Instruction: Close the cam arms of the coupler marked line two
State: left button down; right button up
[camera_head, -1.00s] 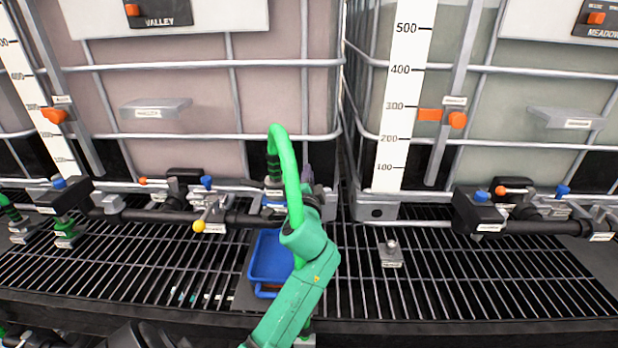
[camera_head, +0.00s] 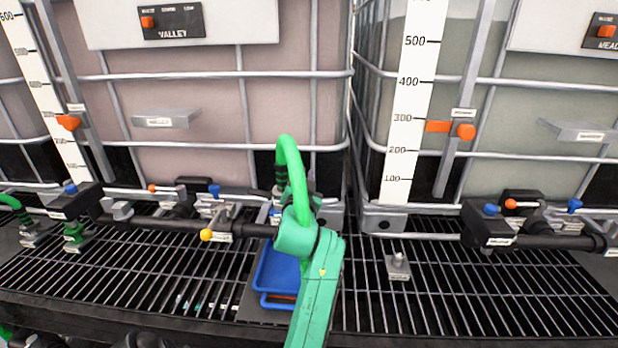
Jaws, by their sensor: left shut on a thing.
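A bright green hose (camera_head: 289,160) arches up in the middle of the head view, with a dark ribbed cuff (camera_head: 281,178) at its left end. The coupler at its foot is mostly hidden behind the hose and my arm; its cam arms and line marking cannot be made out. My left gripper (camera_head: 308,197) is at this spot, beyond my green wrist. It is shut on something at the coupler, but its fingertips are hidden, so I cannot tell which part. My right gripper is not in view.
A blue tray (camera_head: 275,262) lies below the coupler on the black grating (camera_head: 450,290). A yellow-knobbed valve handle (camera_head: 207,235) stands to the left. Caged totes fill the back. A small metal post (camera_head: 397,262) stands on the right, with open grating around it.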

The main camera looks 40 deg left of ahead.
pick_arm(q)
jog(key=shift+s+a+n, duration=0.15)
jog(key=shift+n, duration=0.25)
jog(key=c, duration=0.9)
grip_release()
